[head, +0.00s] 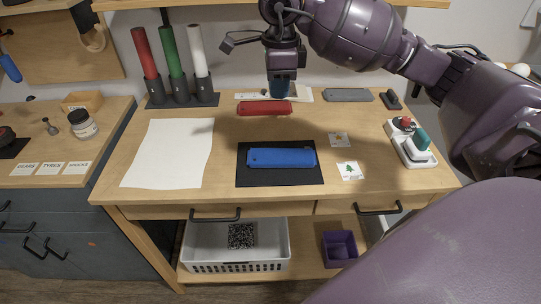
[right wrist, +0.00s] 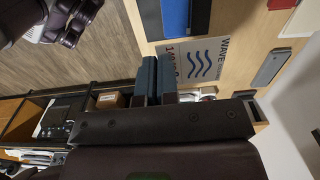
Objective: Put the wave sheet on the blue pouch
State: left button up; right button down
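The blue pouch (head: 281,157) lies flat on a black mat (head: 250,179) in the middle of the desk; it also shows at the top of the right wrist view (right wrist: 175,15). My right gripper (head: 280,92) points down at the back of the desk, behind the red pouch in the picture. The wave sheet (right wrist: 203,62), white with dark blue wave lines and WAVE lettering, shows at its fingertips in the right wrist view. The blue fingers look nearly closed on the sheet's near edge and hide part of it. My left gripper is not in view.
A red pouch (head: 264,108) and a grey pouch (head: 348,95) lie behind the blue one. Two small cards (head: 350,171) and a joystick controller (head: 410,143) are to the right. A large white paper (head: 170,152) is left. Upright rolls (head: 173,50) stand at the back left.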

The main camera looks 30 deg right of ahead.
aim_at(278, 163)
notch_tip(278, 163, down, 20)
jog(key=shift+d+b, duration=0.15)
jog(key=shift+b, duration=0.55)
jog(key=shift+s, duration=0.1)
jog(key=shift+f, duration=0.2)
jog(key=c, duration=1.4)
grip_release()
jog(key=shift+r, duration=0.2)
notch_tip(278, 163, up, 12)
jog(key=shift+r+p, duration=0.1)
jog(key=shift+p, duration=0.3)
